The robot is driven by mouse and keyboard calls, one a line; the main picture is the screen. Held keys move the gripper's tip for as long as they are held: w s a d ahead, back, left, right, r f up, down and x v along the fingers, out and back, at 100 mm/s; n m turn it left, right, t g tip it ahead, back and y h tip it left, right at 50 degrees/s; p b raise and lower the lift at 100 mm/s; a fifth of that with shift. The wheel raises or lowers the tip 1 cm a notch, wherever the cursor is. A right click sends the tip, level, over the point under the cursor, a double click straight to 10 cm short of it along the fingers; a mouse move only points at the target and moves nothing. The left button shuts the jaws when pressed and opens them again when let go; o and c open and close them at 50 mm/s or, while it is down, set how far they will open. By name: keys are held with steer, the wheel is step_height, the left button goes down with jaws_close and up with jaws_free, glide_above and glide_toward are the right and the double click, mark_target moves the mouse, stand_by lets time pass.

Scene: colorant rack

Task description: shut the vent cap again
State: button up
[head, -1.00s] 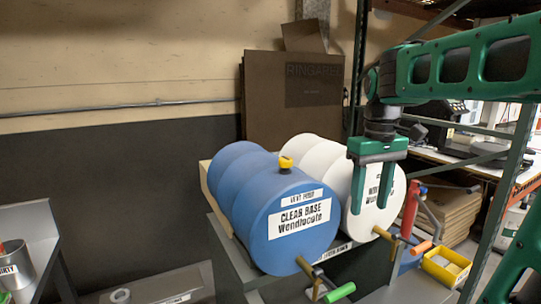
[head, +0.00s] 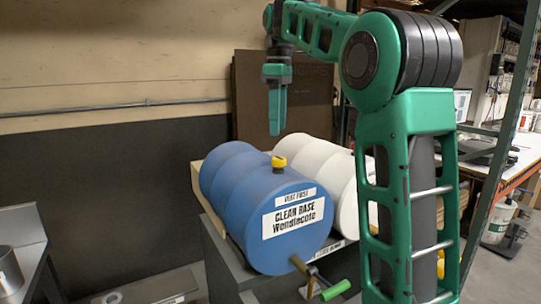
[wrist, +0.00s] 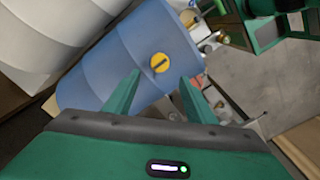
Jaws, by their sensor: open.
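The yellow vent cap (head: 279,162) sits on top of the blue drum (head: 250,212) near its labelled front end. In the wrist view the cap (wrist: 159,62) is a round yellow disc with a dark bar across it. I cannot tell from these frames whether it is open or shut. My gripper (head: 275,132) points down above the blue drum, apart from the cap, seen edge-on in the head view. In the wrist view its fingers (wrist: 160,77) are spread and empty, with the cap showing between and beyond their tips.
A white drum (head: 318,160) lies beside the blue drum on the stand. A tap with a green handle (head: 335,290) sticks out from the blue drum's front. A brown panel (head: 310,100) stands behind the drums. My arm covers much of the right side.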

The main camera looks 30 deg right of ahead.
mark_target(278, 158)
step_height(278, 158, down, 9)
steer(key=shift+d+r, duration=0.1)
steer(key=shift+d, duration=0.05)
stand_by(0.4)
steer(key=c, duration=1)
steer(key=shift+a, duration=0.3)
steer(key=shift+c, duration=0.2)
steer(key=shift+d, duration=0.15)
